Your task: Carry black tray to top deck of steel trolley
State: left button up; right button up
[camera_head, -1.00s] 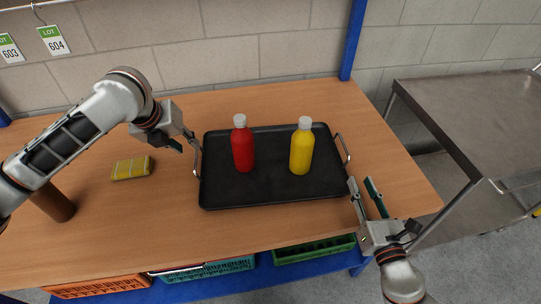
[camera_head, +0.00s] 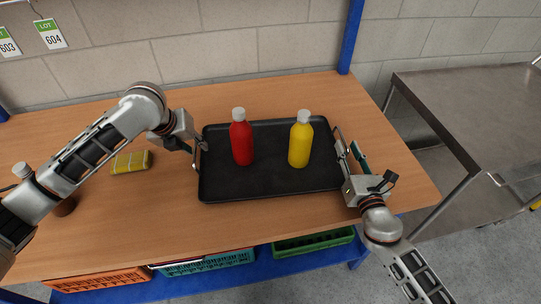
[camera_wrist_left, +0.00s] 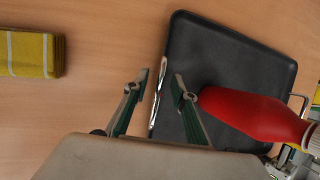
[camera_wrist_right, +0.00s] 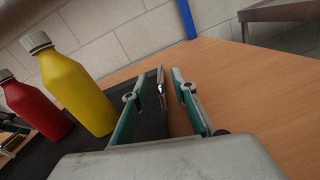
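The black tray (camera_head: 270,180) lies flat on the wooden table, with a metal handle at each end. A red bottle (camera_head: 241,142) and a yellow bottle (camera_head: 299,143) stand upright on it. My left gripper (camera_head: 200,147) is at the left handle; in the left wrist view its open fingers (camera_wrist_left: 162,80) stand either side of the handle (camera_wrist_left: 156,105). My right gripper (camera_head: 349,152) is at the right handle; in the right wrist view its open fingers (camera_wrist_right: 169,75) have the handle (camera_wrist_right: 161,88) between them, close to one finger. The steel trolley's top deck (camera_head: 480,110) is bare.
A folded yellow cloth (camera_head: 131,162) lies left of the tray, and a brown item (camera_head: 65,207) is partly hidden by my left arm. Crates (camera_head: 313,243) sit on a blue shelf below. A blue post (camera_head: 353,35) rises behind the table. A gap separates table and trolley.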

pick_arm(q)
jog(key=shift+w+f, duration=0.15)
jog(key=shift+f, duration=0.25)
pick_arm(e)
jog(key=shift+w, duration=0.6)
pick_arm(q)
grip_shut()
pick_arm(e)
grip_shut()
pick_arm(q)
jog(key=shift+r, duration=0.2)
pick_arm(e)
jog(key=shift+r, duration=0.15)
